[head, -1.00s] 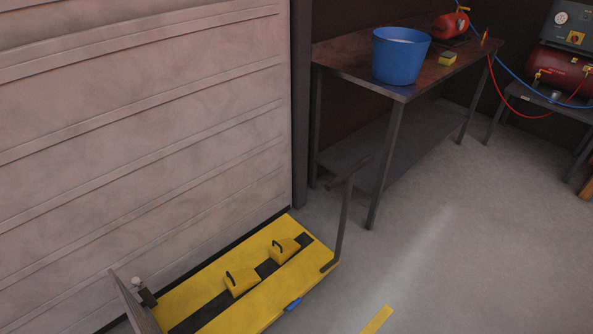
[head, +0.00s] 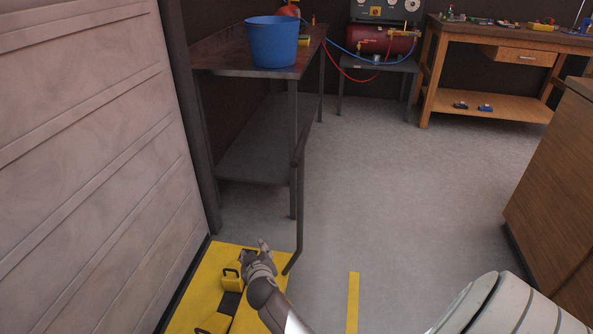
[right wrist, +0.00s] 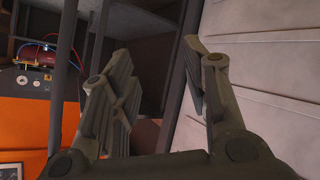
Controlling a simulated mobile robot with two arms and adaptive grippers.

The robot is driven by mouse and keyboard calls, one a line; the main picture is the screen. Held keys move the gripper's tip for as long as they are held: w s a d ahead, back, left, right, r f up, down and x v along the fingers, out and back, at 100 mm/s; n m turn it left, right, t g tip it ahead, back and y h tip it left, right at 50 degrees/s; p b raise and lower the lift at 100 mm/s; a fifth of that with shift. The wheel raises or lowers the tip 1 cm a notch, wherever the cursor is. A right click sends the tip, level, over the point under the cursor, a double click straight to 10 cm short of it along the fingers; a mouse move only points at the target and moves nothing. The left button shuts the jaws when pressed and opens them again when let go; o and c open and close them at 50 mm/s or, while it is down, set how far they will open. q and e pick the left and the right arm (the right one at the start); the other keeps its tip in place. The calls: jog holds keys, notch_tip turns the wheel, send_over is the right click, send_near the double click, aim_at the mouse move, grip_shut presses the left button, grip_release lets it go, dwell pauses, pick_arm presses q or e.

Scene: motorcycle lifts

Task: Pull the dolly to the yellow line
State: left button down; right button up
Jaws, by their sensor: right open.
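The yellow line (head: 352,300) is a short floor strip to the right of the dolly. My right gripper (head: 263,248) is over the dolly's right part, just left of the handle, and hides some of the deck. In the right wrist view its fingers (right wrist: 155,50) are apart with nothing between them. My left gripper is out of view.
Yellow blocks (head: 231,276) with dark handles sit on the dolly. A metal table (head: 222,62) with a blue bucket (head: 271,42) stands behind it. A compressor (head: 380,40), a wooden workbench (head: 437,65) and a wooden cabinet (head: 556,185) stand farther right. The middle floor is clear.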

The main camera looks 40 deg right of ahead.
jog(key=w+d+r+m+t+h+b, duration=0.15)
jog(key=d+r+m+h+b, duration=0.45)
jog(key=r, duration=0.8)
jog(key=m+h, duration=0.2)
send_near(297, 155)
jog(key=shift+w+d+f+g+b, duration=0.2)
jog(key=shift+w+f+g, duration=0.05)
jog(key=shift+w, duration=0.15)
jog(key=shift+w+d+f+g+b, duration=0.15)
jog(key=shift+w+f+g, duration=0.05)
jog(key=shift+w, duration=0.2)
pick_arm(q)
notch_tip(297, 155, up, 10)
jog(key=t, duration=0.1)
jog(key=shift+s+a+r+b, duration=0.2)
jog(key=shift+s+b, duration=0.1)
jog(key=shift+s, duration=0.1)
pick_arm(e)
jog(key=x, duration=1)
jog(key=shift+w+d+r, duration=0.1)
jog(key=shift+d, duration=0.15)
jog(key=shift+c, duration=0.2)
grip_shut()
